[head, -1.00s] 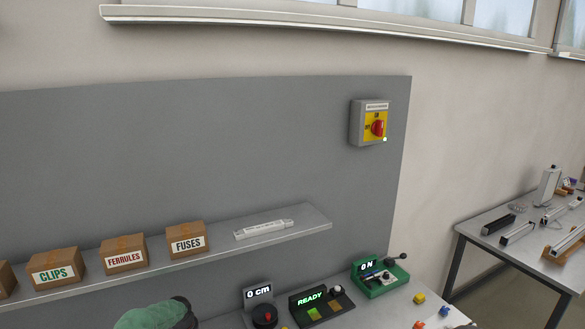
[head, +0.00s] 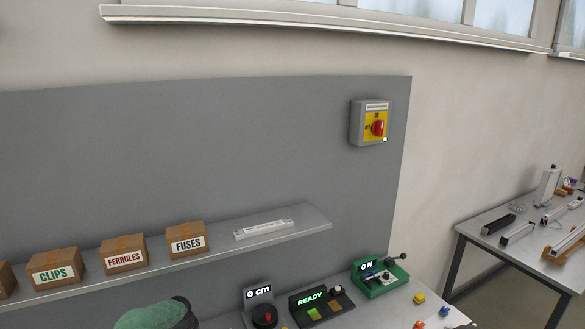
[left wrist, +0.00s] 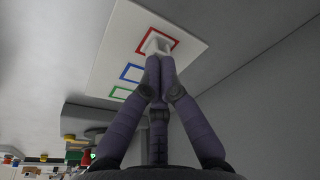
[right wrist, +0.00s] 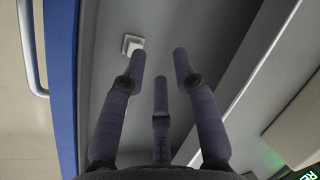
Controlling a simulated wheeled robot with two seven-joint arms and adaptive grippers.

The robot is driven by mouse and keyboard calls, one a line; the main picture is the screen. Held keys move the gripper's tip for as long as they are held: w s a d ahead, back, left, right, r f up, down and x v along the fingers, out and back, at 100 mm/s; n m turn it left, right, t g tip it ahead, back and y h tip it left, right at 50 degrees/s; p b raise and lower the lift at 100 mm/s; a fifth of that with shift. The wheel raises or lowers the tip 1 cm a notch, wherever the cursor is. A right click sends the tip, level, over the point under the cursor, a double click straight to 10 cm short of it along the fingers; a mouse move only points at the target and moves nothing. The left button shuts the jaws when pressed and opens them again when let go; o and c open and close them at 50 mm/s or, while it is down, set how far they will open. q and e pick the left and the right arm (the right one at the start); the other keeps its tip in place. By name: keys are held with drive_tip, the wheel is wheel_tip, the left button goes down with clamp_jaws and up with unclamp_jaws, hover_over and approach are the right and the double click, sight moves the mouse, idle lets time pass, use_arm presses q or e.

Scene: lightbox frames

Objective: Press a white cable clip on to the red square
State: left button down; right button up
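In the left wrist view, a white panel (left wrist: 125,50) carries a red square outline (left wrist: 171,50), a blue one (left wrist: 133,73) and a green one (left wrist: 122,92). A white cable clip (left wrist: 157,43) shows inside the red square. My left gripper (left wrist: 159,60) has its fingertips together at the clip and appears shut on it; whether the clip touches the panel I cannot tell. In the right wrist view, my right gripper (right wrist: 160,60) is open and empty. Another small white piece, like a clip (right wrist: 132,45), lies just beyond one fingertip. Neither gripper shows in the head view.
In the right wrist view, a blue wall (right wrist: 61,90) runs along the left beside a grey surface. The head view shows a shelf (head: 308,223) with boxes, including a CLIPS box (head: 55,268), a wall switch (head: 370,122) and bench devices such as a green fixture (head: 380,277).

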use_arm(q)
drive_tip(key=shift+w+p+v, duration=0.25)
drive_tip(key=shift+p+v, duration=0.1)
drive_tip(key=shift+v, duration=0.75)
drive_tip(key=shift+w+p+v, duration=0.2)
drive_tip(key=shift+p+v, duration=0.15)
drive_tip(key=shift+v, duration=0.8)
drive_tip(key=shift+w+p+v, duration=0.25)
drive_tip(key=shift+p+v, duration=0.1)
drive_tip(key=shift+v, duration=0.75)
drive_tip(key=shift+r, duration=0.1)
